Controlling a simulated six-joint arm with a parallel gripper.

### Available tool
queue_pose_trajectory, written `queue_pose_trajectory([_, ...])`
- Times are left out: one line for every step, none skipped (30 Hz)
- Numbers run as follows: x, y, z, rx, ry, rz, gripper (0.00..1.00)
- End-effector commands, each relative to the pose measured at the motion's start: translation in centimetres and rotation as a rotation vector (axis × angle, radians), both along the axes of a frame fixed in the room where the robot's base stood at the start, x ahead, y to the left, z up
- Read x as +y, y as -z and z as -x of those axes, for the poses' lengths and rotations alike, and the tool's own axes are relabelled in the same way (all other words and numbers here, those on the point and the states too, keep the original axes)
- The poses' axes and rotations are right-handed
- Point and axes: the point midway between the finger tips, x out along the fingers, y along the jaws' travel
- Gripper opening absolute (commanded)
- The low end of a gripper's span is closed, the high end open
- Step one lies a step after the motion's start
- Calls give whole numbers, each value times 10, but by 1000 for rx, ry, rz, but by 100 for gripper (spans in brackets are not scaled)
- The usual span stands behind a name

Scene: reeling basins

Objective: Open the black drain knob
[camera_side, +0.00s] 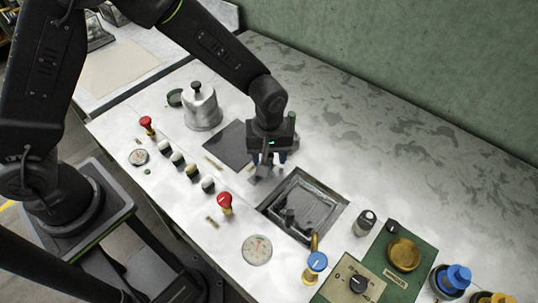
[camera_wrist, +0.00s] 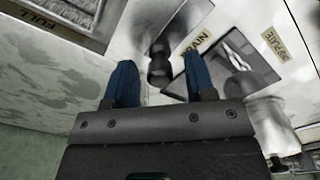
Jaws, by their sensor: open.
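The black drain knob (camera_wrist: 158,70) shows in the wrist view beside a label reading DRAIN (camera_wrist: 193,42). My gripper (camera_wrist: 160,84) is open, its two blue fingers appearing on either side of the knob in that view. I cannot tell whether either finger touches it. In the side view my gripper (camera_side: 269,158) points down over the worktop between the dark square plate and the sunken basin. A dark grey piece (camera_side: 264,172) just below the fingers there seems to be the knob, partly hidden by the gripper.
The sunken basin (camera_side: 335,211) lies right of my gripper and the dark plate (camera_side: 225,140) left. A green panel (camera_side: 381,257) is at the right. The back worktop is clear.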

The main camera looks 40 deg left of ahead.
Motion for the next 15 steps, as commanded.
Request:
queue_pose_trajectory([0,4,0,1,0,-1,50])
queue_pose_trajectory([0,5,0,0,0,0,50])
queue_pose_trajectory([0,6,0,-1,0,1,50])
queue_pose_trajectory([0,7,0,-1,0,1,50])
queue_pose_trajectory([0,8,0,-1,0,1,50])
queue_pose_trajectory([0,8,0,-1,0,1,50])
queue_pose_trajectory([0,8,0,-1,0,1,50])
queue_pose_trajectory([0,8,0,-1,0,1,50])
queue_pose_trajectory([0,8,0,-1,0,1,50])
queue_pose_trajectory([0,8,0,-1,0,1,50])
queue_pose_trajectory([0,8,0,-1,0,1,50])
queue_pose_trajectory([0,8,0,-1,0,1,49])
queue_pose_trajectory([0,8,0,-1,0,1,46])
queue_pose_trajectory([0,8,0,-1,0,1,43])
queue_pose_trajectory([0,8,0,-1,0,1,40])
